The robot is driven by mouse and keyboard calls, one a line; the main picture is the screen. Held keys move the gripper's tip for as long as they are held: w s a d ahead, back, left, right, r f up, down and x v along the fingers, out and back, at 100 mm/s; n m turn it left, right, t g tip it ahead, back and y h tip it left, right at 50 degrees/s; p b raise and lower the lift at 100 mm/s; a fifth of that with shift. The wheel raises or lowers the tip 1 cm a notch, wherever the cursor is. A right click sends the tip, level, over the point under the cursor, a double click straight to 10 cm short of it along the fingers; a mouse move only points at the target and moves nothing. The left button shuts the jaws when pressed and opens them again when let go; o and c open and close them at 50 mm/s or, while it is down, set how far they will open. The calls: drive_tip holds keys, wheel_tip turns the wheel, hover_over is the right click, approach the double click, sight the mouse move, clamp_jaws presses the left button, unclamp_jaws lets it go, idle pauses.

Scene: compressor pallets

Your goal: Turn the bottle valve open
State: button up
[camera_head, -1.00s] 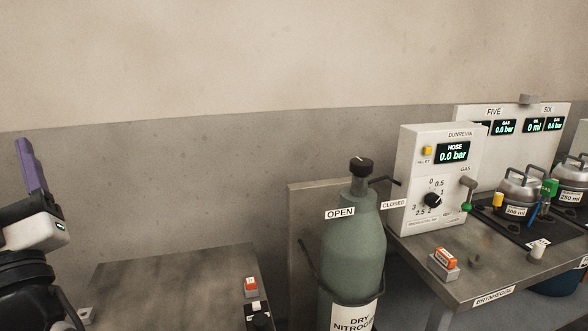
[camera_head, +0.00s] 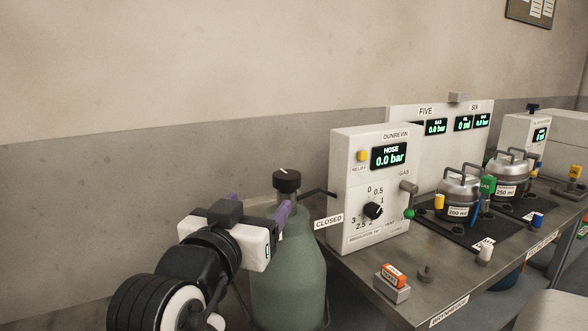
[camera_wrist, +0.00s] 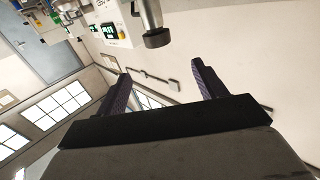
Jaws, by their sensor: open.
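The green bottle (camera_head: 292,280) stands upright left of the white regulator box, partly hidden by my arm. Its black valve knob (camera_head: 286,181) sits on top with a white mark. The CLOSED sign (camera_head: 328,221) is right of the neck; the OPEN sign is hidden. My gripper (camera_head: 260,205) is open and empty in front of the bottle's neck, slightly below and left of the knob in the picture. In the wrist view the dark knob (camera_wrist: 157,38) and its silver neck appear inverted, apart from and beyond the two purple fingers (camera_wrist: 162,82).
The regulator box (camera_head: 365,190) reads HOSE 0.0 bar and stands close right of the bottle. A bent black pipe (camera_head: 318,192) runs between bottle and box. An orange block (camera_head: 394,275) and steel canisters (camera_head: 459,195) stand on the bench.

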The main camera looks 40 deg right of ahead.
sight(282, 180)
drive_tip(key=p+x, duration=0.3)
drive_tip(key=x, duration=0.4)
drive_tip(key=p+x, duration=0.4)
drive_tip(key=x, duration=0.4)
drive_tip(key=shift+s+d, duration=0.1)
drive_tip(key=shift+s, duration=0.15)
drive_tip(key=shift+c, duration=0.4)
drive_tip(key=c, duration=0.9)
